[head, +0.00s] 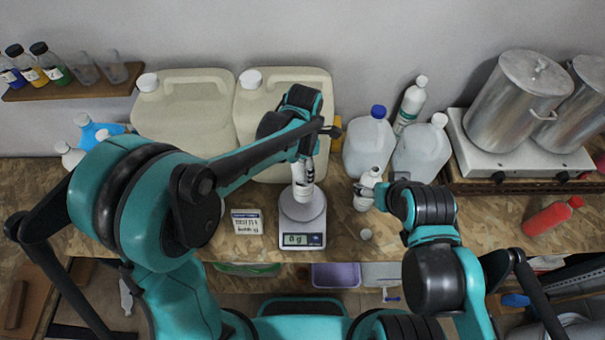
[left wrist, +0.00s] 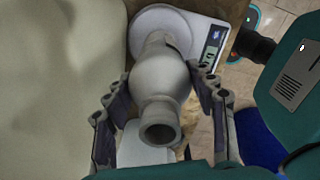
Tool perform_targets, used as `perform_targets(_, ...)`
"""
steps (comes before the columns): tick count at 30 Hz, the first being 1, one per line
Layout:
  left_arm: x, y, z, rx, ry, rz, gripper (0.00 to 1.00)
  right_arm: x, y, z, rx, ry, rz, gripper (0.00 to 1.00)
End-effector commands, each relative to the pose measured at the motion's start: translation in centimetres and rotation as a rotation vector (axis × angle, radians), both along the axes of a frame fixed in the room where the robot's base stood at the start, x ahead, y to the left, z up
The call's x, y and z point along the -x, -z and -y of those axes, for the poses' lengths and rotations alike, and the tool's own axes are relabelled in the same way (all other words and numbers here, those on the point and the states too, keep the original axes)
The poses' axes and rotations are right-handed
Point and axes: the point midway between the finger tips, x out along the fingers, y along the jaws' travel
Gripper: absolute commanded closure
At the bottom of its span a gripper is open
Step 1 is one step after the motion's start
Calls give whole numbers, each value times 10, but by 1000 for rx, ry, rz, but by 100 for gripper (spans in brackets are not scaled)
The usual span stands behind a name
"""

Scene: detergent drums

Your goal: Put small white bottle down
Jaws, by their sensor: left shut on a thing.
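The small white bottle (head: 303,190) is in my left gripper (head: 303,165), over the plate of the digital scale (head: 301,225). The scale's display reads 0 g. In the left wrist view the bottle (left wrist: 160,85) points its open mouth toward the camera, with the fingers of my left gripper (left wrist: 165,105) on both sides of it. The scale (left wrist: 207,30) shows behind it. I cannot tell whether its base touches the plate. My right gripper (head: 384,192) is beside another white bottle (head: 366,190) right of the scale; its fingers are mostly hidden.
Two large beige drums (head: 183,112) (head: 285,105) stand behind the scale. Translucent jugs (head: 368,145) (head: 420,150) stand at the back right. A red bottle (head: 552,216) lies far right.

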Motion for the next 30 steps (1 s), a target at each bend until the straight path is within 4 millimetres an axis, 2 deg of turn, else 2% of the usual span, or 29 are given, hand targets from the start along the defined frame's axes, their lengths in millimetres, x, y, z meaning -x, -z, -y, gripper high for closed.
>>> perform_targets(3,-1,7,-3,0,0,0,100,0,0,0,0,0,0,24)
perform_targets(11,-1,40,-3,0,0,0,100,0,0,0,0,0,0,24)
perform_targets(24,0,47,-3,0,0,0,100,0,5,0,0,0,0,24)
perform_targets(25,0,46,-3,0,0,0,39,0,4,0,0,0,0,24)
perform_targets(27,0,46,-3,0,0,0,24,0,3,0,0,0,0,24)
perform_targets(30,0,45,-3,0,0,0,24,0,3,0,0,0,0,24)
